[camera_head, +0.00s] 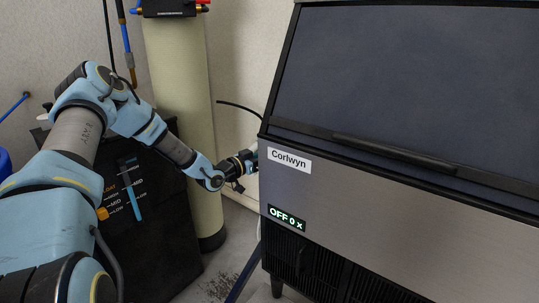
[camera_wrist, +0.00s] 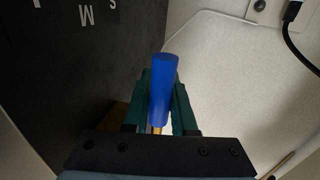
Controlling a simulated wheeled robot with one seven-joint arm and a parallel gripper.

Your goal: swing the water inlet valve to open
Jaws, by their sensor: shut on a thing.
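In the wrist view, a blue cylindrical handle (camera_wrist: 164,78), likely the water inlet valve's lever, lies between the two teal fingers of my gripper (camera_wrist: 163,105). The fingers are shut on it, and a brass-coloured piece (camera_wrist: 158,129) shows at its lower end. The valve body is not visible. In the head view, my arm reaches to the left side of the ice maker (camera_head: 400,215), with its end at the machine's edge. The handle and fingertips are hidden there. The machine's display (camera_head: 286,218) reads "OFF 0 x".
A dark box with LOW and MID markings (camera_head: 160,235) stands below my arm at the left. A tall cream cylinder (camera_head: 180,80) stands behind my arm. A black cable (camera_wrist: 296,38) hangs at the upper right of the wrist view. The floor shows between cylinder and ice maker.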

